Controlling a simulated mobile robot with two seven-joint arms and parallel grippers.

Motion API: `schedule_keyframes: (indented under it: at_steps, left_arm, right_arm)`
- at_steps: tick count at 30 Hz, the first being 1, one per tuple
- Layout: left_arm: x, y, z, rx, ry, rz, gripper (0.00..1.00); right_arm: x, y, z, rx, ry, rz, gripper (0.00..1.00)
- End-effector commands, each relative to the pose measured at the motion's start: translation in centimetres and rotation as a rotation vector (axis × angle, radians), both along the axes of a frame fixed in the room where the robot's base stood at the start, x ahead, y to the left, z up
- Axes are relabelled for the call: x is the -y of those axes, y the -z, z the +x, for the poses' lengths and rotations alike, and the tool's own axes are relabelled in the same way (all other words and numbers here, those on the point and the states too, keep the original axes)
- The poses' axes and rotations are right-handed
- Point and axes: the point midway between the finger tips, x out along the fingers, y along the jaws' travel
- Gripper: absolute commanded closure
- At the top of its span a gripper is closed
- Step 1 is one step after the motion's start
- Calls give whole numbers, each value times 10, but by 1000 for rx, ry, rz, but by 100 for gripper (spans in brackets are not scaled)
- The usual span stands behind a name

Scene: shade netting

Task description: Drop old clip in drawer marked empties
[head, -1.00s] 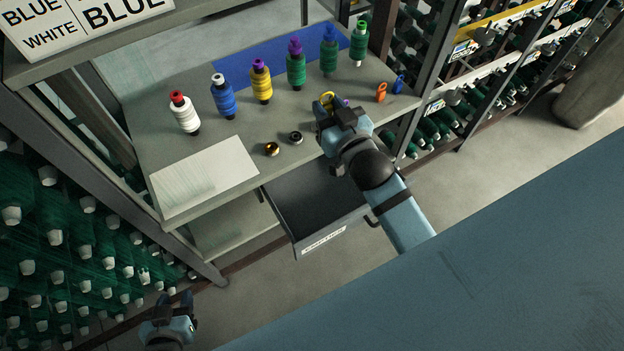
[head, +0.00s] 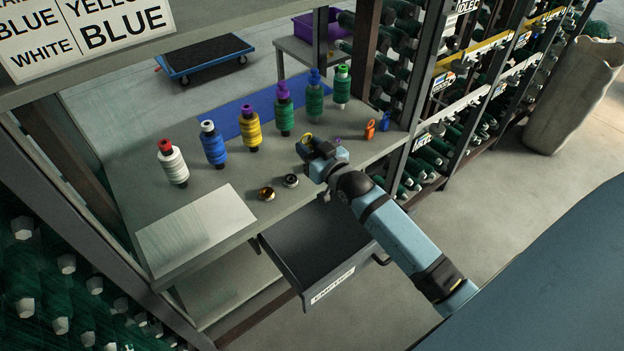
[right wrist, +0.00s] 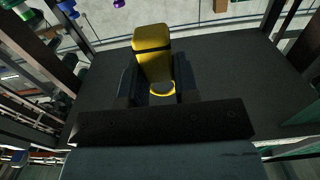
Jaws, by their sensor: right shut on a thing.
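My right gripper (head: 312,148) is shut on a yellow clip (head: 307,138) over the bench's front part, behind the drawer. In the right wrist view the yellow clip (right wrist: 152,55) stands between the two dark fingers, with a yellow ring at its lower end. The drawer (head: 310,243) is pulled out below the bench's front edge, and its dark inside looks empty. Its white front label (head: 332,285) seems to read EMPTIES. An orange clip (head: 370,129) and a blue clip (head: 385,121) stand at the bench's right end. My left gripper is out of view.
Several thread cones, among them a white one (head: 172,163) and a yellow one (head: 250,130), stand in a row on the bench (head: 210,188). Two small rings, gold (head: 267,194) and dark (head: 291,181), lie near the front edge. A purple bit (head: 337,139) sits beside the gripper.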

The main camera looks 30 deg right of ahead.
Motion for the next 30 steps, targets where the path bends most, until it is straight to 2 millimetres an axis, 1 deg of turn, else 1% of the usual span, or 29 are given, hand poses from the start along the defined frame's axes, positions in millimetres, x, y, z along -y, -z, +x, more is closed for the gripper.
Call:
schedule_keyframes:
  at_steps: [1, 3, 6, 9, 17, 21, 23, 30]
  left_arm:
    - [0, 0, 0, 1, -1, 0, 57]
    - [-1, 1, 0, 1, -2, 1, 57]
    - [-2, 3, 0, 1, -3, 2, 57]
    - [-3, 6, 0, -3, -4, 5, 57]
    - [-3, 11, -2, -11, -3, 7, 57]
    - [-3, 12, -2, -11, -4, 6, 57]
    - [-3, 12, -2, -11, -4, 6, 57]
    - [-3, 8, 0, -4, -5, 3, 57]
  right_arm:
    - [0, 16, 0, -4, 1, 1, 94]
    - [0, 35, 0, -4, 1, 1, 94]
    - [0, 58, 0, -3, 1, 1, 94]
    - [0, 75, 0, -1, 0, 1, 94]
    - [0, 94, 0, 0, 1, 0, 94]
    - [0, 115, 0, -1, 0, 0, 94]
    - [0, 122, 0, -1, 0, 0, 94]
    - [0, 123, 0, 2, 0, 0, 94]
